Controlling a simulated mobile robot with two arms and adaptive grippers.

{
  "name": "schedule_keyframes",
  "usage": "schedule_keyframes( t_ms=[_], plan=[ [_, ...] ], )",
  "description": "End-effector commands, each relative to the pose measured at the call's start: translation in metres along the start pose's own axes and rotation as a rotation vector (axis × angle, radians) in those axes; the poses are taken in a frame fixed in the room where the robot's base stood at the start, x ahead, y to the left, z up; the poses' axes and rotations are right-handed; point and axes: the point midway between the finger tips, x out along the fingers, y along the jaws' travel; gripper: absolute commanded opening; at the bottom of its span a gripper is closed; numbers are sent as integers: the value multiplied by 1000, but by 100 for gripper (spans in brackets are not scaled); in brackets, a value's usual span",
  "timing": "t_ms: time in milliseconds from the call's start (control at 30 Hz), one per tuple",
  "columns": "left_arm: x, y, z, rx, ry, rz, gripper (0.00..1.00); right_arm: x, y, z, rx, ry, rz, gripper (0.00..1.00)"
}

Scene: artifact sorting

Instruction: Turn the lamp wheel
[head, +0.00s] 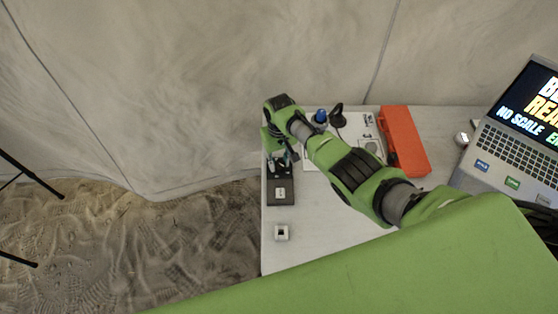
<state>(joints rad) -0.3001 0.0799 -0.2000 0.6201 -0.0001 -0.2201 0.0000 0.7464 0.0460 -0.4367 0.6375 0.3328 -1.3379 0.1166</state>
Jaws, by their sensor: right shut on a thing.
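My right arm reaches from the lower right across the table to its far left corner. My right gripper (279,161) points down over the far end of a dark box-like device (281,192) with a small pale label, which seems to be the lamp unit. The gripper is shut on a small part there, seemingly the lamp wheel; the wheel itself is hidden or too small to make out. My left gripper is not in view.
A cloth wall is behind; sandy floor lies left. The table's front middle is clear.

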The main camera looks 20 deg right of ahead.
Motion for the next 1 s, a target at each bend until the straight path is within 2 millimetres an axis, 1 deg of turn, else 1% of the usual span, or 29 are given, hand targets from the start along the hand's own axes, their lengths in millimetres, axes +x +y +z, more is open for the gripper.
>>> schedule_keyframes(
  t_ms=[467,500,567,867,1000],
  plan=[
    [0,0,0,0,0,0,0,-1,0,-1,16,3,0,6],
    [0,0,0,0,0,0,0,-1,0,-1,16,3,0,30],
    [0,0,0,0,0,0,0,-1,0,-1,16,3,0,44],
    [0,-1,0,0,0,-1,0,0,0,-1,15,1,0,44],
    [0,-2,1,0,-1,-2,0,-4,0,-1,15,2,-1,44]
  ],
)
